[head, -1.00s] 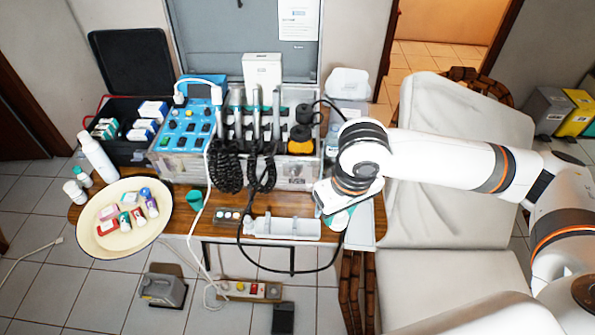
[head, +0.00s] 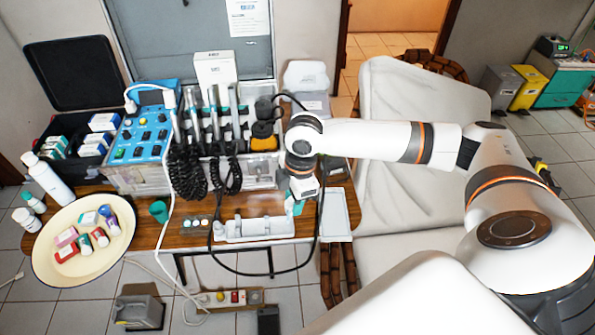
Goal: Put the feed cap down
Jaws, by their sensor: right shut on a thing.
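My right gripper (head: 297,200) hangs over the front right of the wooden table, at the right end of the white rack (head: 258,230). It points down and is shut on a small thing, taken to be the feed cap. The gripper hides most of it; only a bit of teal and white shows at the fingertips. I cannot tell whether it touches the table or rack. My left gripper is not in view.
A pale grey tray (head: 337,214) lies right of the gripper. A black hose loops around the rack. The clear organizer (head: 262,172) with handpieces stands behind. A teal cup (head: 159,211) and a cream oval dish (head: 50,272) are left. The patient chair (head: 405,170) is right.

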